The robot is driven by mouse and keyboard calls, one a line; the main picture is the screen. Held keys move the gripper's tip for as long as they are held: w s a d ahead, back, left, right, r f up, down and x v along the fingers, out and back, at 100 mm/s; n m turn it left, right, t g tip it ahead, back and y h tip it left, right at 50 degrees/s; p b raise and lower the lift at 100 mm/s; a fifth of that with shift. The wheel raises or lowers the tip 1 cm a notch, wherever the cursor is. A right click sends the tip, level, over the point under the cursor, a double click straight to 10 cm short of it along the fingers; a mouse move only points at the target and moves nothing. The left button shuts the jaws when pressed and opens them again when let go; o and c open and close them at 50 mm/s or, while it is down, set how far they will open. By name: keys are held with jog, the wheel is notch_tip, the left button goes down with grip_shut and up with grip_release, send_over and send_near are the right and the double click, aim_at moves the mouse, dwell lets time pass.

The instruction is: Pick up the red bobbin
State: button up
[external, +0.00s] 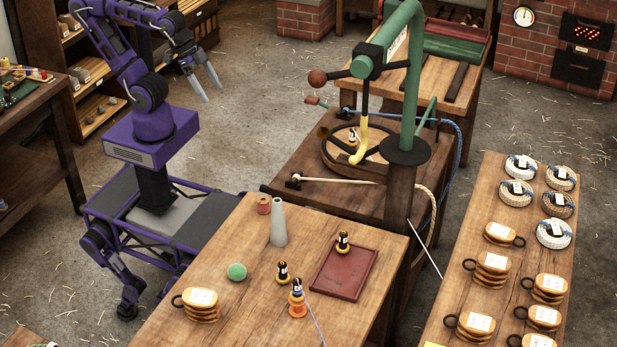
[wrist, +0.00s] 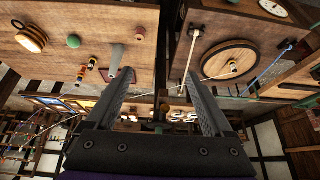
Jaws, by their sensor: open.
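The red bobbin (external: 263,205) is a small reddish spool. It stands upright near the back left edge of the front wooden table, beside a grey cone (external: 278,225). In the wrist view the red bobbin (wrist: 139,33) shows small near the top, left of centre. My gripper (external: 210,93) is open and empty, held up in the air behind the table, well apart from the bobbin. Its two fingers (wrist: 160,84) are spread wide in the wrist view, with nothing between them.
A green-armed machine (external: 404,100) with a wheel stands behind. Open floor surrounds my arm.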

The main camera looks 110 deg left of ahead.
jog(key=w+a+f+n+t+y+b, duration=0.1)
jog(key=w+a+f+n+y+b, duration=0.25)
jog(key=w+f, duration=0.45)
jog(key=w+a+f+n+y+b, duration=0.2)
jog(key=w+a+f+n, duration=0.15)
jog(key=w, duration=0.95)
jog(key=s+a+f+n+g+h+p, duration=0.2)
jog(key=s+f+n+g+h, duration=0.25)
jog(key=s+f, duration=0.35)
jog(key=s+d+f+n+h+p, duration=0.25)
jog(key=s+d+n+h, duration=0.35)
jog(key=s+d+h, duration=0.35)
jog(key=n+t, duration=0.8)
jog(key=n, duration=0.2)
send_near(267, 216)
jog(key=shift+w+d+r+h+b, duration=0.2)
jog(key=shift+w+d+h, duration=0.05)
jog(key=shift+w+d, duration=0.35)
jog(key=shift+w+d+r+h+b, duration=0.15)
jog(key=shift+w+d+h+b, duration=0.05)
jog(key=shift+w+d, duration=0.4)
jog(key=shift+x, duration=3.05)
jog(key=shift+w+a, duration=0.15)
